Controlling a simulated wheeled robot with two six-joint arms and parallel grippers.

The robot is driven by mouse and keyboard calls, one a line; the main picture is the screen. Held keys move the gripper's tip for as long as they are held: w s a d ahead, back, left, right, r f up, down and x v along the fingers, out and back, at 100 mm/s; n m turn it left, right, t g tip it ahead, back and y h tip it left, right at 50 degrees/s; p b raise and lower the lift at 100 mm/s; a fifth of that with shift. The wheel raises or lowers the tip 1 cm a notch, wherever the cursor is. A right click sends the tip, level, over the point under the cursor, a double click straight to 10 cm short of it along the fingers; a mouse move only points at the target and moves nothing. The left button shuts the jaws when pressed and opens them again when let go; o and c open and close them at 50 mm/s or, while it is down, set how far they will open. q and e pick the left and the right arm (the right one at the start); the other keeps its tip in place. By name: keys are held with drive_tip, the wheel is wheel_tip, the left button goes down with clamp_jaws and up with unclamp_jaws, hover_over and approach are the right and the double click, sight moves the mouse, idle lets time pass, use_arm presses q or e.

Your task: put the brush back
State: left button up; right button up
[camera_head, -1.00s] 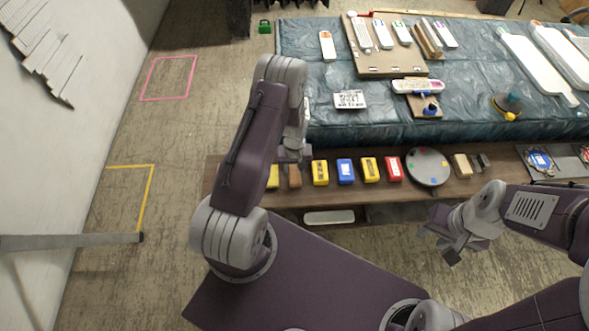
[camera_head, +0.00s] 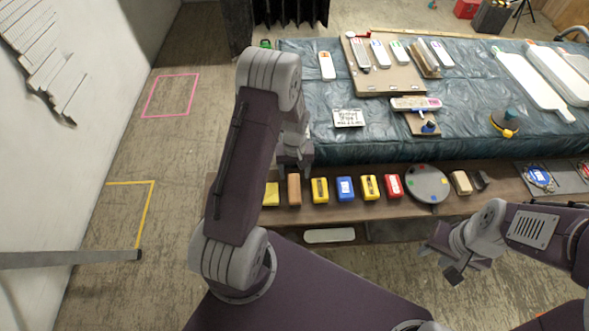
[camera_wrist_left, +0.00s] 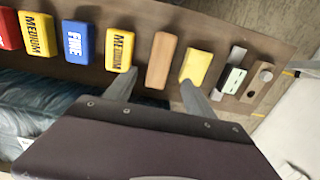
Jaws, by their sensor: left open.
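No object is clearly recognisable as a brush. A brown wooden block (camera_head: 294,189), possibly the brush, lies on the wooden shelf (camera_head: 450,208) along the table's near side. In the left wrist view the brown block (camera_wrist_left: 161,60) lies beyond my left gripper (camera_wrist_left: 158,79), between its two spread fingers. A yellow block (camera_wrist_left: 197,67) lies just right of it, by the right finger. My left gripper (camera_head: 295,158) is open and empty, over the shelf's left part. My right gripper (camera_head: 443,262) hangs in front of the shelf; its finger gap is unclear.
Labelled blocks such as a blue one (camera_head: 345,189) and a red one (camera_head: 393,186) line the shelf, beside a round grey disc (camera_head: 428,184). Behind, a table with dark plastic sheeting (camera_head: 375,150) bears a wooden board (camera_head: 390,82), a small label card (camera_head: 348,118) and long white tools.

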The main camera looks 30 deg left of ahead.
use_arm(q)
drive_tip(key=s+d+r+m+t, duration=0.1)
drive_tip(key=s+d+r+m, duration=0.5)
drive_tip(key=s+r, duration=0.6)
drive_tip(key=shift+s+d+r, duration=0.25)
drive_tip(key=shift+d+r, duration=0.5)
drive_tip(key=shift+r, duration=0.1)
